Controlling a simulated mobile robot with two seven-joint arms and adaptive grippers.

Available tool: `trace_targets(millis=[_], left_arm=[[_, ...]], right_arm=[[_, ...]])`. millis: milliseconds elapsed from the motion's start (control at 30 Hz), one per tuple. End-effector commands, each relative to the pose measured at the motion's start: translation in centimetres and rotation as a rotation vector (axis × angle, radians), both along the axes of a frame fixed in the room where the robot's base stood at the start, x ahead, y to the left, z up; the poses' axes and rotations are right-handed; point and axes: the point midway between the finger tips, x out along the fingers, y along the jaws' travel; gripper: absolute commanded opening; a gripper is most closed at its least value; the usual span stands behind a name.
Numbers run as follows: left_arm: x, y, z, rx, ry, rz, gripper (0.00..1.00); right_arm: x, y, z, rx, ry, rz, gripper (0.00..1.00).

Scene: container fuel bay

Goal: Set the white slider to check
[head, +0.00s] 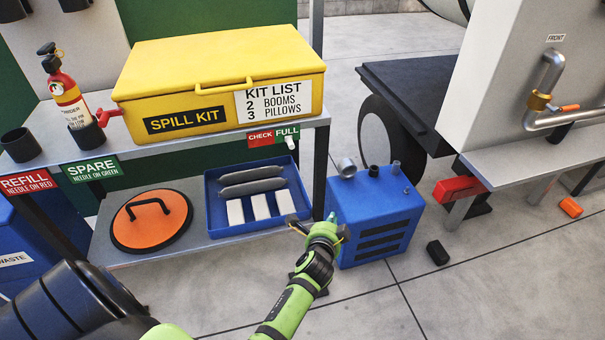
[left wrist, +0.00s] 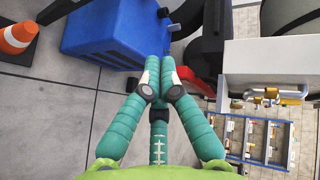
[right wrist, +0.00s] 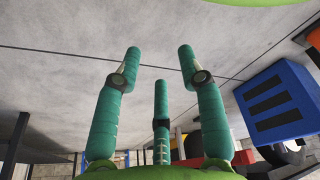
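The white slider (head: 290,143) sits at the right end of the red and green CHECK/FULL label (head: 272,136), under the FULL side, on the front edge of the upper shelf below the spill kit. My left gripper (head: 328,222) is below and right of it, in front of the blue slotted box. In the left wrist view my left gripper's fingers (left wrist: 160,70) are together at the tips, with nothing seen between them. In the right wrist view my right gripper (right wrist: 160,65) has its fingers spread and empty, over floor. I cannot see the right gripper in the head view.
The yellow spill kit (head: 220,80) stands on the upper shelf. A blue tray (head: 215,208) and an orange round lid (head: 140,238) are on the lower shelf. The blue slotted box (head: 376,210) stands right of the shelf. Free floor lies in front.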

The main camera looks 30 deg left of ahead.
Motion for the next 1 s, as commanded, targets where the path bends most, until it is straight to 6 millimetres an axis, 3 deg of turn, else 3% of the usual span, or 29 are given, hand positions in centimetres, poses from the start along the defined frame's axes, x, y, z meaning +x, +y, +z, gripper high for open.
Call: trace_targets(millis=[33,133,200,300,733,1000], left_arm=[[1.4,1.6,2.3,0.102,-0.066,0.026,0.0],[2.1,4.3,7.8,0.268,-0.134,0.078,0.0],[2.0,5.5,10.3,0.343,-0.158,0.111,0.0],[1.7,6.4,12.3,0.4,-0.171,0.137,0.0],[2.1,6.8,12.8,0.412,-0.173,0.139,0.0],[5.7,9.0,12.5,0.412,-0.174,0.141,0.0]], right_arm=[[1.1,0.1,-2.0,0.002,-0.018,0.0,0.4],[2.6,0.3,-2.3,0.004,-0.04,0.0,0.4],[3.3,0.4,-2.3,0.005,-0.05,-0.001,0.4],[3.7,0.4,-2.2,0.005,-0.056,-0.001,0.4],[3.8,0.4,-1.9,0.005,-0.055,-0.001,0.4],[3.4,0.6,-1.9,0.003,-0.031,-0.006,0.4]])
